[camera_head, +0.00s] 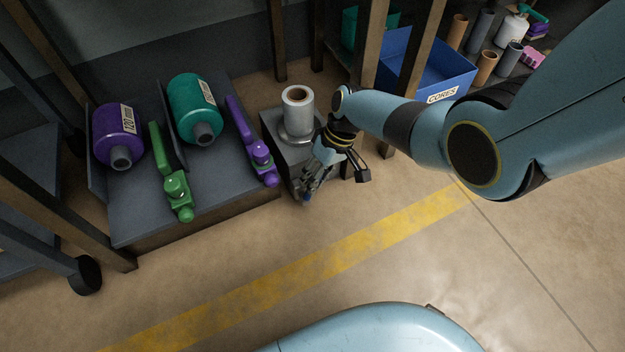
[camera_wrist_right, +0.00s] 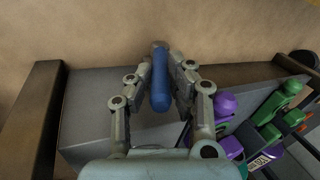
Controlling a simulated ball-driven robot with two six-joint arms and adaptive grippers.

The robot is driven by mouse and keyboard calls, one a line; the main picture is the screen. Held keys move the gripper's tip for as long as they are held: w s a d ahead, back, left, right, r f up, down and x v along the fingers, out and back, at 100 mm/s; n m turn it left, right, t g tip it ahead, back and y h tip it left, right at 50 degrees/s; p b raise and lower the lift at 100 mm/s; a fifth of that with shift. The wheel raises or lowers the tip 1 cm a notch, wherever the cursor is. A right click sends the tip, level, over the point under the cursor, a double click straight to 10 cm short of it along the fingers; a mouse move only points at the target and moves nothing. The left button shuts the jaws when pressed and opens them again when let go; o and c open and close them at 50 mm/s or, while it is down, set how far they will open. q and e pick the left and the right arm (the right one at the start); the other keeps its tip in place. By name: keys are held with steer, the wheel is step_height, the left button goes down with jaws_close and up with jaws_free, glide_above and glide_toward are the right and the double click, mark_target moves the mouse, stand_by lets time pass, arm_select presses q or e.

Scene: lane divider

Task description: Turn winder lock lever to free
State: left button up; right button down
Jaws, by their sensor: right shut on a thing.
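The winder (camera_head: 290,150) is a grey box on the floor, with a metal spindle carrying a pale core (camera_head: 298,95) upright on top. Its lock lever (camera_head: 306,197) shows only as a small blue tip at the box's front. In the right wrist view the lever (camera_wrist_right: 160,80) is a blue rounded bar between my fingers. My right gripper (camera_head: 311,183) reaches down at the front right of the winder and is shut on the lever; it also shows in the wrist view (camera_wrist_right: 161,66). The lever's pivot and any lock markings are hidden. My left gripper is not in view.
Left of the winder, a low dark platform (camera_head: 215,188) holds a purple roll (camera_head: 105,140), a teal roll (camera_head: 184,110), and green (camera_head: 165,165) and purple (camera_head: 245,135) divider pieces. Wooden posts and a blue cores bin (camera_head: 430,75) stand behind. Floor in front is clear, with a yellow line (camera_head: 330,258).

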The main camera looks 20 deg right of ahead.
steer(key=c, duration=1.2)
jaws_free()
steer(key=shift+f, duration=0.1)
step_height(320, 180, up, 10)
steer(key=shift+r, duration=0.1)
steer(key=shift+c, duration=0.4)
